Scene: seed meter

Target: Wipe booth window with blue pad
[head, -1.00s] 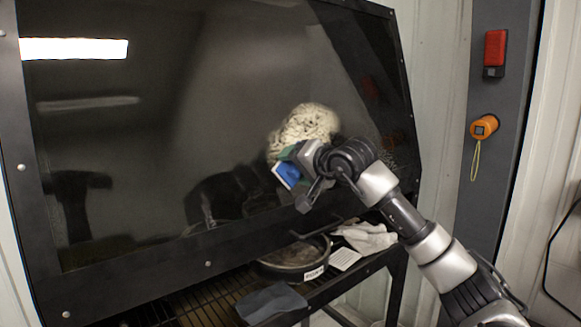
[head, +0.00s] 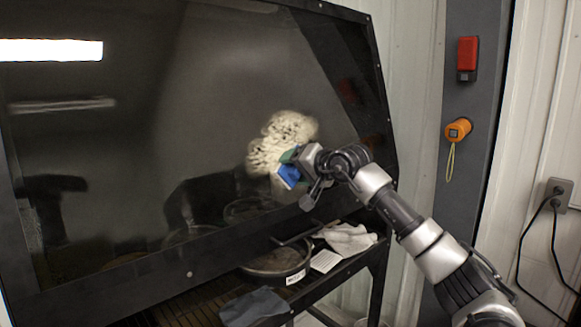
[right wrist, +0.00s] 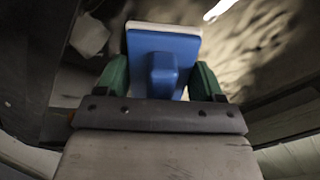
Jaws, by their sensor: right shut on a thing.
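The booth window (head: 120,130) is a large dark, slanted pane in a black frame. A pale, mottled smear (head: 280,138) marks its right part; it also shows blurred in the right wrist view (right wrist: 245,45). My right gripper (head: 294,164) is shut on the blue pad (head: 287,176), at the smear's lower right edge. In the right wrist view the blue pad (right wrist: 163,48), with a white face layer, sits between the green fingers. I cannot tell whether its face touches the glass. My left gripper is out of view.
Below the window, a slatted shelf holds a round dark pan (head: 275,262), a grey cloth (head: 254,306), white gloves (head: 346,238) and a white card (head: 325,260). A grey post at right carries a red box (head: 467,54) and an orange device (head: 458,129) with a hanging loop.

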